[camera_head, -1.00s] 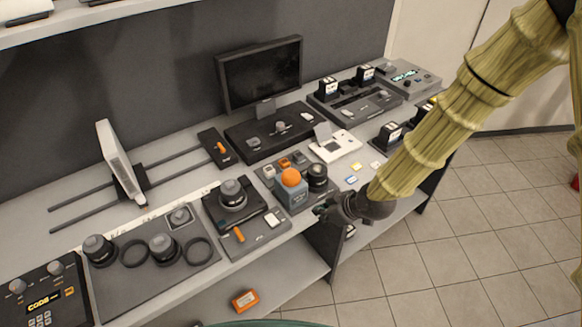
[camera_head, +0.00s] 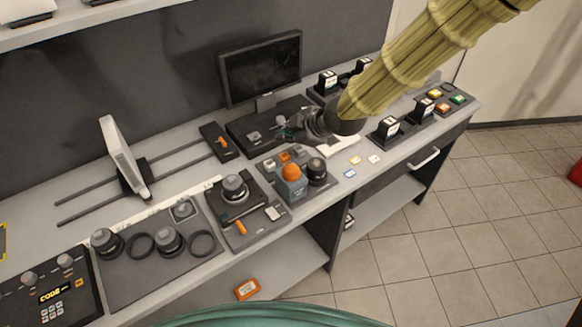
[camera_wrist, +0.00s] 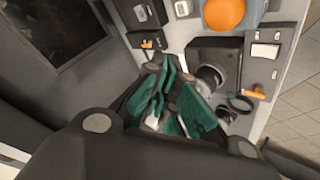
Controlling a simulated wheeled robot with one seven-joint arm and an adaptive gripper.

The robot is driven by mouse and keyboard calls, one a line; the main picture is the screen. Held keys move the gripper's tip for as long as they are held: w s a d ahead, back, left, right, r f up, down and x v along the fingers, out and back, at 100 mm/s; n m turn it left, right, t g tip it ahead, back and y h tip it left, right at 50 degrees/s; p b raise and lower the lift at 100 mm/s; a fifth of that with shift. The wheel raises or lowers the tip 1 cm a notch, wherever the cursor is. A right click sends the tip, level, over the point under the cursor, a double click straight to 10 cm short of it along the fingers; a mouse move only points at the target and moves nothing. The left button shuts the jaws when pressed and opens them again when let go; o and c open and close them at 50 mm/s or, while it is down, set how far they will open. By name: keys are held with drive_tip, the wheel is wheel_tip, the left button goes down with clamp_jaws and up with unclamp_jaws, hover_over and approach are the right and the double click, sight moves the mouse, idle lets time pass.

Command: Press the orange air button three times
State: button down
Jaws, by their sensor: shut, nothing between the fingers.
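The orange air button (camera_head: 290,172) is a round dome on top of a small blue-grey box (camera_head: 291,190), near the front edge of the bench. It also shows at the top of the wrist view (camera_wrist: 224,13). My gripper (camera_head: 286,132) is shut and empty. In the head view it hangs behind and above the button, over the black panel in front of the monitor, apart from the button. In the wrist view its green fingers (camera_wrist: 172,103) lie below the button in the picture. My arm hides part of the panels at the back right.
A black round knob (camera_head: 317,170) stands just right of the button. A panel with a grey knob (camera_head: 235,187) and an orange lever is at its left. The monitor (camera_head: 260,68) rises behind my gripper. A white device (camera_head: 338,146) lies partly under my arm.

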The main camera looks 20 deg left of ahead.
sight(289, 170)
drive_tip(key=shift+f, duration=0.1)
drive_tip(key=shift+f+b, duration=2.7)
drive_tip(key=shift+f, duration=1.65)
drive_tip(key=shift+f, duration=0.1)
drive_tip(key=shift+f+b, duration=0.3)
drive_tip(key=shift+f+b, duration=0.55)
drive_tip(key=shift+f, duration=0.25)
drive_tip(key=shift+r, duration=0.1)
drive_tip(key=shift+r+p, duration=0.75)
drive_tip(key=shift+r, duration=0.4)
drive_tip(key=shift+r+p, duration=1.55)
drive_tip(key=shift+r, duration=0.95)
